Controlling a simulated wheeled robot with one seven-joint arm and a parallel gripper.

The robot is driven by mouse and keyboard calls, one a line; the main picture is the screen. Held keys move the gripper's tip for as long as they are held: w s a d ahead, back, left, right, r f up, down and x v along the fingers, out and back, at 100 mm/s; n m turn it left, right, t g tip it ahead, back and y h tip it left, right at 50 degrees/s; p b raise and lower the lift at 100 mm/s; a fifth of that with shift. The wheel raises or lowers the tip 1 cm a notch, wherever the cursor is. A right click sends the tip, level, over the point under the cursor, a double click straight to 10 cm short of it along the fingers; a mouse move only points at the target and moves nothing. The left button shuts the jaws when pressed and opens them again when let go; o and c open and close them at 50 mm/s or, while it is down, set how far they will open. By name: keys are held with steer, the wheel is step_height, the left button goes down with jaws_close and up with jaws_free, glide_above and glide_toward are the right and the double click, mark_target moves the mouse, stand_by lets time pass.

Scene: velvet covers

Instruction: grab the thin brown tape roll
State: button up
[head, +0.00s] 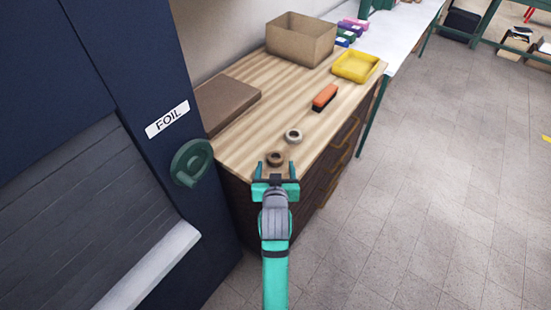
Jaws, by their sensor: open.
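The thin brown tape roll (275,159) lies flat on the wooden countertop (240,145), near its front corner. My gripper (275,166) is open, with its two fingers pointing toward the roll. In the head view the fingertips lie just below and to either side of the roll. I cannot tell the height of the fingers above the counter or whether they touch the roll. A paler whitish-grey tape roll (293,136) lies just behind and right of the brown one.
An orange and black brush-like object (324,97) and a yellow tray (356,66) lie farther back. A cardboard box (300,39) and a flat brown box (228,101) stand along the wall. A dark blue cabinet labelled FOIL (140,70) is close on the left. Floor on the right is clear.

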mark_target(276, 156)
steer(key=shift+x, duration=2.6)
steer(key=shift+w+r, duration=0.1)
steer(key=shift+r, duration=0.05)
steer(key=c, duration=1.1)
